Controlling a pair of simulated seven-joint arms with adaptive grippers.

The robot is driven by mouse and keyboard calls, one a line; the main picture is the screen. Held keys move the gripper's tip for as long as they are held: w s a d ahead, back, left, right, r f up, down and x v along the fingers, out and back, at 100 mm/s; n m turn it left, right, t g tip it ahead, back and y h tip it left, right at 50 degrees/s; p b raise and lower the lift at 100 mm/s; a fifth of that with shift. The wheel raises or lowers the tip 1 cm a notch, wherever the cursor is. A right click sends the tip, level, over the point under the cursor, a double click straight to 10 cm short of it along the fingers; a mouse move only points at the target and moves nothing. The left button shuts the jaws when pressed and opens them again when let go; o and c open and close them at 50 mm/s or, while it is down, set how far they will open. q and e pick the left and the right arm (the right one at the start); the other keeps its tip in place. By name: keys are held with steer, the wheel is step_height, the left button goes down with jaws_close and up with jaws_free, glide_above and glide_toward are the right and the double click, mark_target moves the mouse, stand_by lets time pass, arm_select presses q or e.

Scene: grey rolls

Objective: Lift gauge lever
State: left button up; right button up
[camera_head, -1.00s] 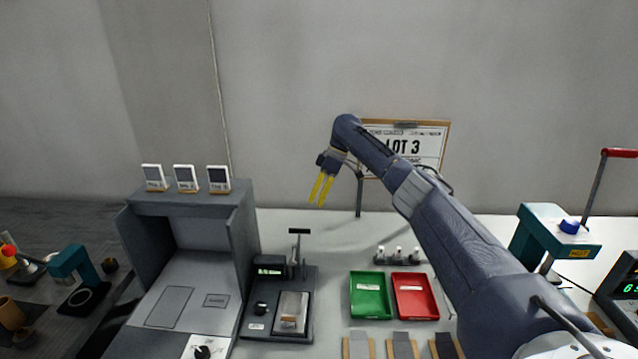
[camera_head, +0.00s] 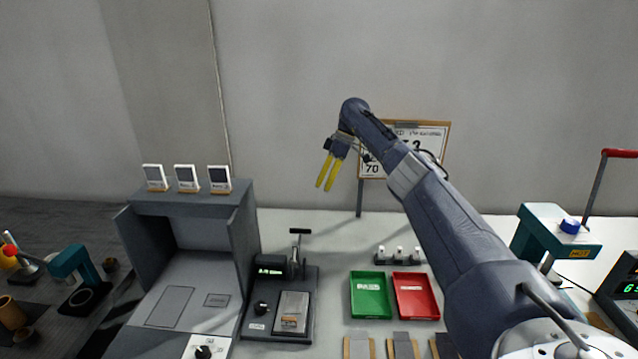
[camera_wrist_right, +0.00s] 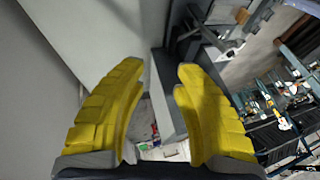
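The gauge (camera_head: 283,335) is a dark grey device on the bench, left of centre in the head view. Its lever (camera_head: 299,232) stands up at the back with a black T-shaped handle. A grey sample with an orange label (camera_head: 291,312) lies on its plate. My right gripper (camera_head: 325,188), with yellow fingers, is in the air above and behind the gauge, clear of the lever. In the right wrist view its fingers (camera_wrist_right: 155,75) are spread with nothing between them. My left gripper is not in view.
A grey booth (camera_head: 188,225) stands left of the gauge. A green tray (camera_head: 369,292) and a red tray (camera_head: 415,293) lie to its right, with small pegs (camera_head: 399,255) behind. A LOT sign (camera_head: 436,135) stands partly behind my right arm. A teal press (camera_head: 550,230) is at the right.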

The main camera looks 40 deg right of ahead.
steer(key=shift+d+r, duration=0.1)
steer(key=shift+r, duration=0.1)
stand_by(0.6)
step_height(320, 180, up, 10)
stand_by(0.5)
steer(key=shift+f, duration=0.15)
